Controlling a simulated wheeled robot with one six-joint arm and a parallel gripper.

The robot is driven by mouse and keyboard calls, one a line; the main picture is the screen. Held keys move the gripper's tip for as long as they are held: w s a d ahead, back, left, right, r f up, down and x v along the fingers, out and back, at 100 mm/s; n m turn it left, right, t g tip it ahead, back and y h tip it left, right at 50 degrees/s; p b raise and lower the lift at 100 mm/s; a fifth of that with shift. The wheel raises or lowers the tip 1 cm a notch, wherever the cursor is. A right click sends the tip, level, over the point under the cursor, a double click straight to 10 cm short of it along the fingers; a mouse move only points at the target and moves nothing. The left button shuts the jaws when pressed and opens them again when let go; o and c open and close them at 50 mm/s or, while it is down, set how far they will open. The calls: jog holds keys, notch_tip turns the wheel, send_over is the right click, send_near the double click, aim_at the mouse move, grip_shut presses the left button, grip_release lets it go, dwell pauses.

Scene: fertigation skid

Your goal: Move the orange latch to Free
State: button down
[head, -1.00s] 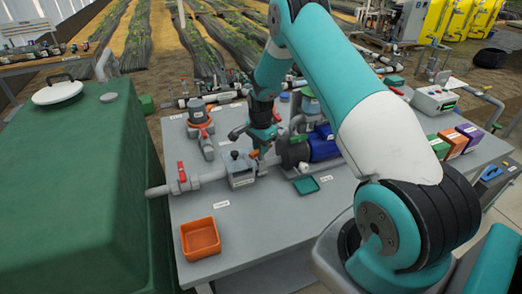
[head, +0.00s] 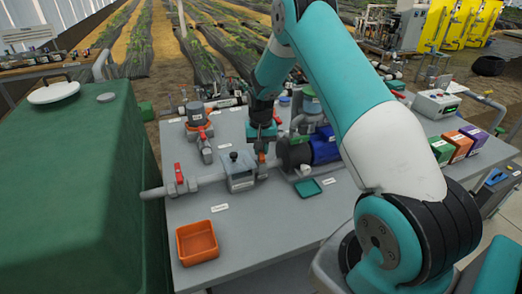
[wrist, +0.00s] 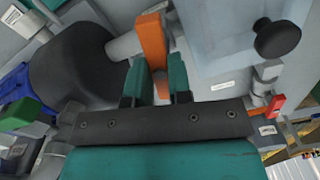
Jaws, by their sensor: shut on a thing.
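The orange latch (wrist: 152,42) shows in the wrist view as an upright bar beside the grey box, with its lower part between my two teal fingertips. My gripper (wrist: 159,84) is shut on the latch. In the head view my gripper (head: 262,141) points down at the pipe run between the grey filter box (head: 239,174) and the dark pump. The latch is a small orange patch (head: 262,158) just under the fingers there. I cannot read any Free marking near it.
The blue-and-black pump (head: 324,146) stands close right of my gripper, with red-handled valves (head: 180,174) to the left. An orange tray (head: 197,243) and a teal tray (head: 308,188) lie on the grey bench. The green tank (head: 75,190) borders the left.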

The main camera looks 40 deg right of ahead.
jog(key=shift+n, duration=1.4)
jog(key=shift+r+b, duration=0.1)
jog(key=shift+b, duration=0.2)
jog(key=c, duration=1)
grip_release()
jog(key=shift+c, duration=0.2)
notch_tip(320, 180, up, 17)
jog(key=b, duration=0.2)
jog(key=shift+r, duration=0.15)
